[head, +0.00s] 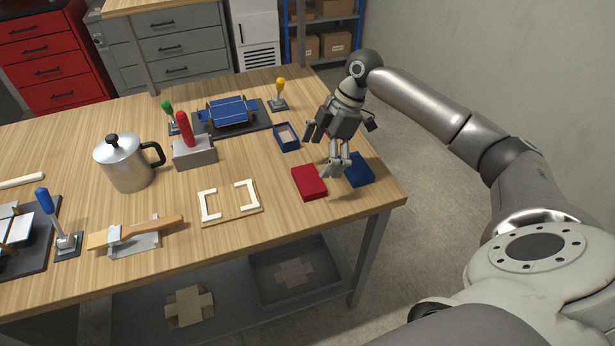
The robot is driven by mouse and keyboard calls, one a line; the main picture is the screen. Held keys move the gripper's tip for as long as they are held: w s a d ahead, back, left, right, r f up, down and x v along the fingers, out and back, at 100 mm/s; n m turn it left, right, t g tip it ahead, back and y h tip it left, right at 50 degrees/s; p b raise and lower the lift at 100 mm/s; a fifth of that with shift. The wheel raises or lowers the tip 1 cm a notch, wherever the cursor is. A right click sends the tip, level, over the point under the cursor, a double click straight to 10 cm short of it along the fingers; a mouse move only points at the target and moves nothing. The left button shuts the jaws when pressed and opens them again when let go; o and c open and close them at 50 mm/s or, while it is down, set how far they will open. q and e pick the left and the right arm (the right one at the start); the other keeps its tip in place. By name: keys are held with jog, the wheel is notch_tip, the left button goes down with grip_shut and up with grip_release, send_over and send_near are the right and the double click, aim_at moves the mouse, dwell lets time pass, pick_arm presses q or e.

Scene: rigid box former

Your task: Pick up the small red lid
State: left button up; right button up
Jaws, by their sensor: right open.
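The small red lid (309,182) lies on the wooden table near its front right edge. A dark blue lid or box (356,169) lies just right of it. My right gripper (340,168) hangs above the table, over the gap between the red and blue pieces. Its fingers point down and hold nothing that I can see. The fingers partly cover the blue piece. The red lid shows almost whole. My left gripper does not show.
A small open blue box (286,137) stands behind the red lid. A board with white corner pieces (230,203) lies to the left. The table's right edge (392,180) is close.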

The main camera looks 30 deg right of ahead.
aim_at(309, 178)
jog(key=shift+a+f, duration=0.2)
jog(key=shift+f, duration=0.2)
jog(key=shift+w+f, duration=0.1)
jog(key=shift+f, duration=0.2)
jog(key=p+x, duration=0.1)
jog(key=x, duration=0.4)
jog(key=shift+f, duration=0.1)
jog(key=shift+c, duration=0.4)
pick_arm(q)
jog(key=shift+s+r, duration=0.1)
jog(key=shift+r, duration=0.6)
pick_arm(e)
jog(key=c, duration=0.6)
